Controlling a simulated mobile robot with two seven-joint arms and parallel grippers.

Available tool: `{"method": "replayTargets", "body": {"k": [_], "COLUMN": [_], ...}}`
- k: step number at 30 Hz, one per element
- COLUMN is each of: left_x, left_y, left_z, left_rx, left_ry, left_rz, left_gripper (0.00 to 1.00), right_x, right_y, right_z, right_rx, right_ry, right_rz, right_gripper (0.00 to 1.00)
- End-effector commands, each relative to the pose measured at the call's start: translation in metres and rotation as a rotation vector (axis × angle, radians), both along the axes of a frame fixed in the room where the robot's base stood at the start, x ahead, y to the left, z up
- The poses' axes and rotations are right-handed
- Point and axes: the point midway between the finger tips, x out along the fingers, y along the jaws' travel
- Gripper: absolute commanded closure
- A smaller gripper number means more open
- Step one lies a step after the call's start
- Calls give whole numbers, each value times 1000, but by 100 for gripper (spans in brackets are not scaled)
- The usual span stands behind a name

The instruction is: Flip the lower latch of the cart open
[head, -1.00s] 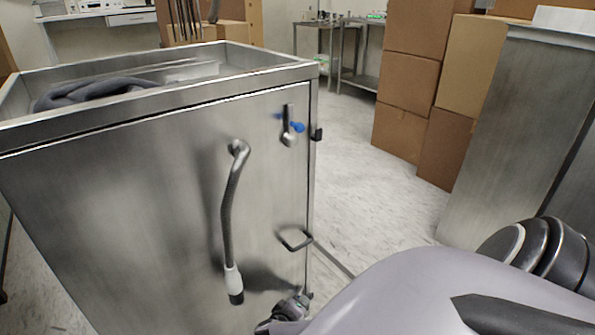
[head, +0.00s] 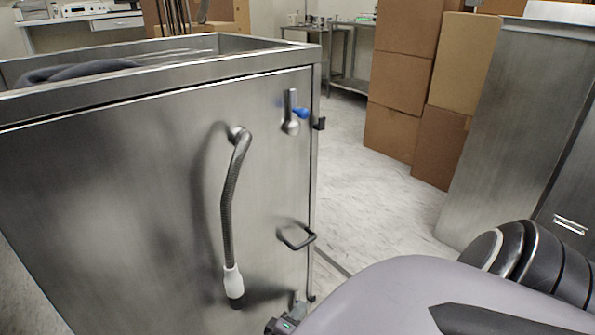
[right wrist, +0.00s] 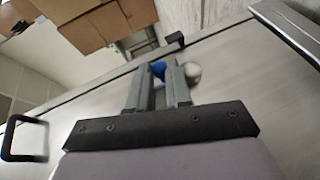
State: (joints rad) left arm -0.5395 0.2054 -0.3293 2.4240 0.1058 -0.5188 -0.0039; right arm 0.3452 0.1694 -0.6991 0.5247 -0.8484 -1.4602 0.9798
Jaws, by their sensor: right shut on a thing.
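The steel cart (head: 130,170) stands on the left in the head view. In the right wrist view its lower latch shows a round silver pivot (right wrist: 191,72) with a blue part (right wrist: 158,69) at the fingertips. My right gripper (right wrist: 160,80) is shut on this latch, its two grey fingers close together around the blue part. In the head view my right gripper (head: 289,318) is low on the cart's front, partly cut off by the frame, and the lower latch is hard to make out there. My left gripper is not in view.
An upper latch (head: 290,112) with a blue part sits near the panel's top right corner. Cardboard boxes (head: 402,75) stand behind. The floor (head: 375,205) right of the cart is clear.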

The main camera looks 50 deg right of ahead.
Motion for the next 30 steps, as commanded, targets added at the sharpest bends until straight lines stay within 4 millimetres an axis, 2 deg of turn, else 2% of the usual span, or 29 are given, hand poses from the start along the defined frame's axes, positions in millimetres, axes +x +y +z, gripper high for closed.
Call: {"method": "replayTargets", "body": {"k": [5, 6, 8, 23, 30], "left_x": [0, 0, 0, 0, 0], "left_y": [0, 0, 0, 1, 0], "left_z": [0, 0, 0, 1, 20], "left_rx": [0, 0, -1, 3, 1], "left_ry": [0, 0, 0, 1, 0], "left_rz": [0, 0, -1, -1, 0], "left_gripper": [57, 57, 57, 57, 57], "right_x": [-1, -1, -1, 0, 4], "right_y": [-1, -1, -1, 0, -2], "right_z": [0, 0, 0, 0, 7], "right_rx": [-3, -3, -3, 3, 87], "right_ry": [2, 2, 2, 0, -20], "right_rz": [0, 0, 0, 1, 0], "right_gripper": [100, 74, 55, 55, 55]}}
